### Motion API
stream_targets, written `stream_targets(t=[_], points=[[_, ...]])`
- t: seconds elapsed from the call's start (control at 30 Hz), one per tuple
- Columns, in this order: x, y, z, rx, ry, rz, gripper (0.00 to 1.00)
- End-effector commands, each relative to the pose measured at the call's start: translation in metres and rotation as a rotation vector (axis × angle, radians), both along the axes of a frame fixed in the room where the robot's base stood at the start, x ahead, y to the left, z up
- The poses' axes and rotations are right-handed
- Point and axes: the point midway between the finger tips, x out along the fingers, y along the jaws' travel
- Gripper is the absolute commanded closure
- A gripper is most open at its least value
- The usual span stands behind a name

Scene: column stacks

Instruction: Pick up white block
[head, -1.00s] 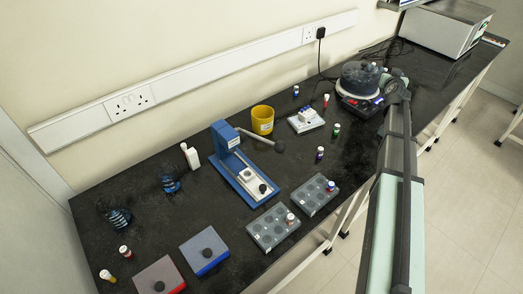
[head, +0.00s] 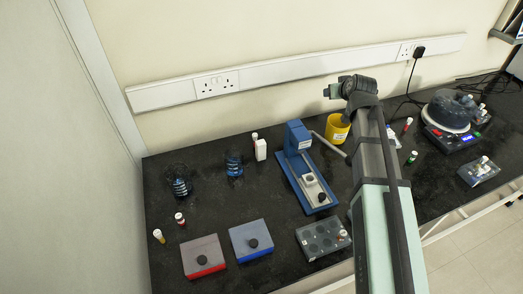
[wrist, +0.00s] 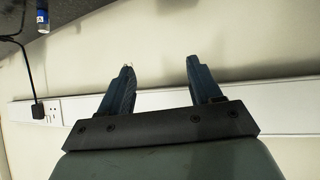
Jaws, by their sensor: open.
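The white block does not show in the wrist view.
The blue stand (head: 297,140) and yellow cup (head: 338,128) stand right of the block. Blue-and-black coils (head: 233,165) lie to its left. Red (head: 203,257) and blue (head: 251,241) boxes and a grey well rack (head: 322,238) line the front. Bare bench lies before the block.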

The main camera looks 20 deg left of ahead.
Motion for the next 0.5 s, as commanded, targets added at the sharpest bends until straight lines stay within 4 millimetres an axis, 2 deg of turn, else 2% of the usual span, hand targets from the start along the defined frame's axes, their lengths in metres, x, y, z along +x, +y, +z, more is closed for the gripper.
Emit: stream_targets(t=[0.03, 0.2, 0.4, 0.5], points=[[-0.019, 0.02, 0.001, -0.014, 0.018, 0.031, 0.36], [-0.076, 0.077, 0.0, -0.076, 0.087, 0.123, 0.36], [-0.148, 0.129, 0.0, -0.157, 0.161, 0.219, 0.36], [-0.183, 0.149, 0.001, -0.198, 0.193, 0.259, 0.36]])
